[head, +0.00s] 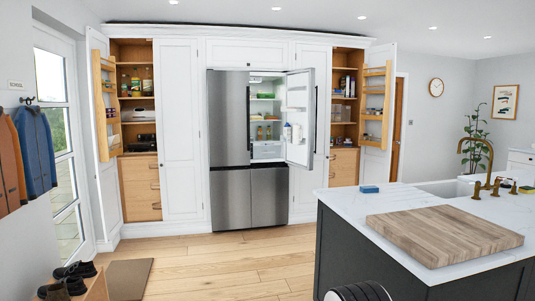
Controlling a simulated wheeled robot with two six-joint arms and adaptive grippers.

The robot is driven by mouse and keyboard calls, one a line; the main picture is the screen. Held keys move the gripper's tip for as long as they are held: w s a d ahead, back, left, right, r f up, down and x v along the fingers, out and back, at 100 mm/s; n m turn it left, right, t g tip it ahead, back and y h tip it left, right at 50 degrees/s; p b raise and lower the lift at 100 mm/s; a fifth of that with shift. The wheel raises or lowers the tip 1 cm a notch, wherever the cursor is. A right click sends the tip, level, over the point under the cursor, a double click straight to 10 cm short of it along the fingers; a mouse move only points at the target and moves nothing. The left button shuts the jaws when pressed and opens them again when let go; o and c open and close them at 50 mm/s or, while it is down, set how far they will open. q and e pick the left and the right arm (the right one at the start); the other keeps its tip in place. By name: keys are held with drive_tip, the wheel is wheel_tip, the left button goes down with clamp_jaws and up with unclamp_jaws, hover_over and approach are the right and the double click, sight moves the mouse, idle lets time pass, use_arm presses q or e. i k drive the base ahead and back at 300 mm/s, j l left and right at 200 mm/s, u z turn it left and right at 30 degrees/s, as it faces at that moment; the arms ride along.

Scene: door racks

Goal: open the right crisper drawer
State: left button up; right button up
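The steel fridge (229,120) stands in the middle of the back wall cabinets. Its upper right door (299,115) is swung open to the right, with bottles on its inner shelves. The upper left door is shut. At the bottom of the lit open compartment, below the shelves, a pale crisper drawer (267,152) shows and looks closed; its details are too small to tell. The open door stands at the right of the drawer's front. Neither of my grippers can be made out in the head view.
A kitchen island with a marble top (395,203), a wooden board (444,233) and a brass tap (477,168) fills the right foreground. Open pantry cupboards flank the fridge. The wood floor (230,262) before the fridge is clear. Shoes (72,272) and a mat (129,279) lie at lower left.

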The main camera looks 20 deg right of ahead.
sight(264, 148)
drive_tip(key=i+l, duration=0.3)
drive_tip(key=i, duration=0.5)
drive_tip(key=i+l, duration=0.3)
drive_tip(key=i, duration=0.5)
drive_tip(key=i+l, duration=0.3)
drive_tip(key=i, duration=0.55)
drive_tip(key=i+l+u, duration=0.1)
drive_tip(key=i+l, duration=0.15)
drive_tip(key=i, duration=0.55)
drive_tip(key=i+l, duration=0.4)
drive_tip(key=i, duration=0.4)
drive_tip(key=i+l, duration=0.35)
drive_tip(key=i, duration=0.45)
drive_tip(key=i+l, duration=0.35)
drive_tip(key=i, duration=0.45)
drive_tip(key=i+l+u, duration=0.1)
drive_tip(key=i+l, duration=0.25)
drive_tip(key=i, duration=0.45)
drive_tip(key=l+z, duration=0.1)
drive_tip(key=l, duration=0.5)
drive_tip(key=i+l, duration=0.15)
drive_tip(key=l, duration=0.4)
drive_tip(key=l+z, duration=0.15)
drive_tip(key=l, duration=0.45)
drive_tip(key=i+l, duration=0.2)
drive_tip(key=l, duration=0.15)
drive_tip(key=i+l, duration=0.15)
drive_tip(key=l, duration=0.2)
drive_tip(key=i+l, duration=0.4)
drive_tip(key=l, duration=0.25)
